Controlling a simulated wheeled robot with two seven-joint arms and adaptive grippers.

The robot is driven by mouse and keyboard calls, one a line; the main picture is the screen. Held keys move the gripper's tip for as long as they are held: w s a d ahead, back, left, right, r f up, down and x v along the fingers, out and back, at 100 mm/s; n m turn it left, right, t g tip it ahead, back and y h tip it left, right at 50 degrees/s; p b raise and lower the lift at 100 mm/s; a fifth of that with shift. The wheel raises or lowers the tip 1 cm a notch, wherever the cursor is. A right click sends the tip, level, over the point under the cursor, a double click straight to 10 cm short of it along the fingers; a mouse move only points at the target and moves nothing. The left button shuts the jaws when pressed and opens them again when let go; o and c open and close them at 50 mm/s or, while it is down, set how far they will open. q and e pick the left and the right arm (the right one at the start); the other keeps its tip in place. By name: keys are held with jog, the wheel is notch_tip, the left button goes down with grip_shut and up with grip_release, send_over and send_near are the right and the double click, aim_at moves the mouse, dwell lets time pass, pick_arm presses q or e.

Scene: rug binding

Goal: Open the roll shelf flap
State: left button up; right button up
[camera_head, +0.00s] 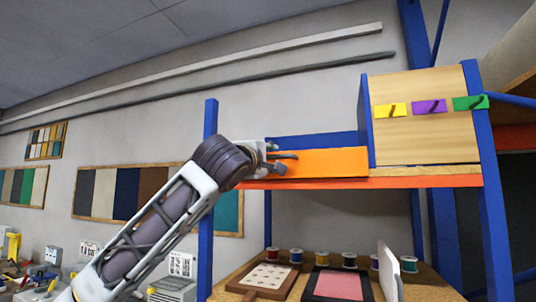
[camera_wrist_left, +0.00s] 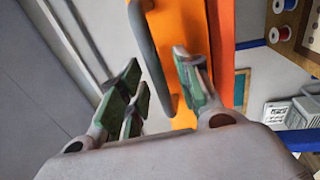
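The orange flap (camera_head: 325,163) is at the left part of the upper shelf of the blue-framed rack, with blue behind its top edge. I cannot tell for certain whether it is shut. In the left wrist view the orange flap (camera_wrist_left: 183,28) carries a dark grey bar handle (camera_wrist_left: 148,45). My left gripper (camera_head: 276,160) is at the flap's left end. In the left wrist view its green-padded fingers (camera_wrist_left: 158,88) are spread apart, with the handle running into the gap between them. Contact with the handle cannot be told. My right gripper is not in view.
A wooden panel (camera_head: 425,138) with yellow, purple and green tags stands right of the flap between blue posts. The lower shelf holds thread spools (camera_head: 349,260), a framed pink mat (camera_head: 338,286) and an upright white piece (camera_head: 389,270). Machines stand at the lower left.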

pick_arm(q)
jog(key=shift+w+d+r, duration=0.1)
jog(key=shift+w, duration=0.25)
jog(key=shift+c, duration=0.2)
grip_shut()
